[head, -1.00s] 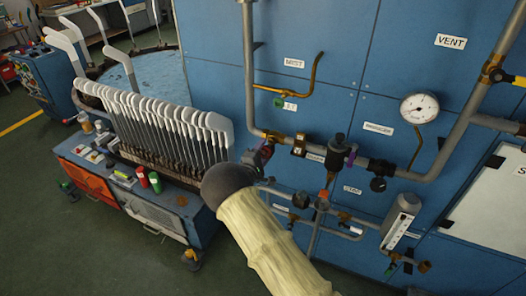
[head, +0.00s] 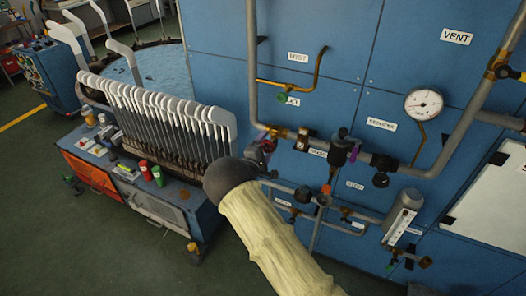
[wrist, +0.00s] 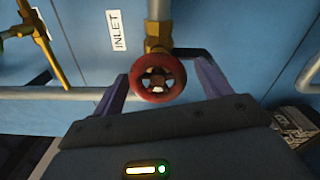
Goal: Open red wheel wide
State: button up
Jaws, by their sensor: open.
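The red wheel (wrist: 158,77) is a small round handwheel with spokes, on a brass valve (wrist: 158,35) at a grey pipe. In the wrist view it faces me and sits between the two purple fingers of my gripper (wrist: 160,70). The fingers stand apart, one on each side of the wheel, with a gap visible on the right. I cannot tell whether the left finger touches the rim. In the head view my arm hides most of the gripper, and the wheel is too small to make out clearly.
A blue panel (head: 215,60) carries grey pipes, a round gauge (head: 424,104) and several other valves close to the right of my gripper. A cart with a row of white sock boards (head: 160,112) stands to the left. An "INLET" label (wrist: 118,30) is near the wheel.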

jog(key=b+v, duration=0.3)
jog(key=v, duration=1.4)
jog(key=shift+s, duration=0.2)
jog(key=shift+w, duration=0.1)
jog(key=d+r+m+g+y+p, duration=0.1)
jog(key=d+r+m+g+y, duration=0.2)
jog(key=d, duration=0.4)
jog(key=d+r+m+g+y, duration=0.2)
jog(key=d+m+g+y, duration=0.15)
jog(key=d+m, duration=0.25)
jog(key=s+d+r+m+g, duration=0.1)
jog(key=s+d+m+g, duration=0.3)
jog(key=s+d, duration=0.3)
jog(key=s+d+r+m+g+p, duration=0.1)
jog(key=s+d, duration=0.6)
jog(key=s, duration=0.7)
jog(key=r+m+g, duration=0.1)
jog(key=m+g, duration=0.1)
jog(key=g, duration=0.1)
jog(key=shift+s+d+r+m, duration=0.2)
jog(key=shift+d+m, duration=0.1)
jog(key=shift+m, duration=0.1)
